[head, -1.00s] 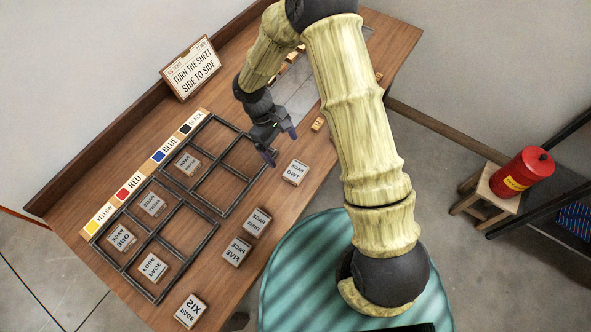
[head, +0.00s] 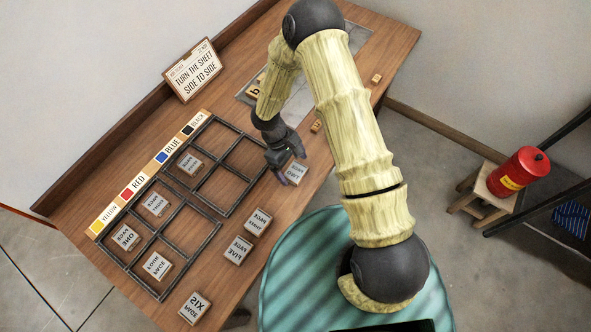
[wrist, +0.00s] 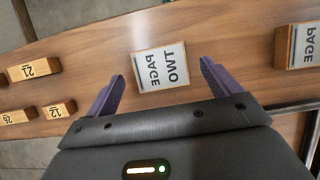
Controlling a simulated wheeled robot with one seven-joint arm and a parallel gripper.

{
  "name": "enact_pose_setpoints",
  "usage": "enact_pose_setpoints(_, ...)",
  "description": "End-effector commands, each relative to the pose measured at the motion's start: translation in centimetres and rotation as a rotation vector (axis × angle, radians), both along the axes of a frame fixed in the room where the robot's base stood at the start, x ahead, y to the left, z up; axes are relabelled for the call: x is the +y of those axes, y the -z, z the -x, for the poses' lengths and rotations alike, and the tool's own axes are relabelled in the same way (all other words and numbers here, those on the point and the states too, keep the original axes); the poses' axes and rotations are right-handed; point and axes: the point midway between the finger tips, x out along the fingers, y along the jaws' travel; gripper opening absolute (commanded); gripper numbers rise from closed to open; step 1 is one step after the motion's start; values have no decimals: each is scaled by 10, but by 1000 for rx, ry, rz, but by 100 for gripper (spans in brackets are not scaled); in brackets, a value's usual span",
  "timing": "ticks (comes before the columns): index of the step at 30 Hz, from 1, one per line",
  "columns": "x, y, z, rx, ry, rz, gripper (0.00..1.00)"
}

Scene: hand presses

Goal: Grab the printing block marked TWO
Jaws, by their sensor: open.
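The printing block marked TWO (wrist: 160,68) lies on the wooden table, its face up with mirrored lettering reading PAGE TWO. In the wrist view it sits ahead of my open, empty gripper (wrist: 157,84), between the lines of the two purple fingers, with space on both sides. In the head view the block (head: 297,173) is right of the metal frames, near the table's front edge. My gripper (head: 282,172) is just left of it there and covers part of it. I cannot tell the exact height between fingers and block.
Another PAGE block (wrist: 304,46) is at the right in the wrist view. Small numbered wooden pieces (wrist: 34,69) lie at the left. Black frames (head: 222,170) hold several blocks. Blocks FIVE (head: 238,250) and SIX (head: 194,308) lie along the front edge. A sign (head: 192,70) stands behind.

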Motion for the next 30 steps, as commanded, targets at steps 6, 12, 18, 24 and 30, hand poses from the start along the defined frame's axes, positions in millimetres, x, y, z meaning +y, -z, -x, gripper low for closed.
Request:
enact_pose_setpoints(6, -6, 16, 4, 0, 1, 1, 89)
enact_pose_setpoints(12, -6, 17, 4, -1, 1, 1, 89)
enact_pose_setpoints(18, -6, 17, 4, -1, 0, 1, 89)
enact_pose_setpoints(24, -6, 17, 4, -1, 0, 1, 71)
enact_pose_setpoints(30, -5, 17, 4, -1, 0, 1, 39)
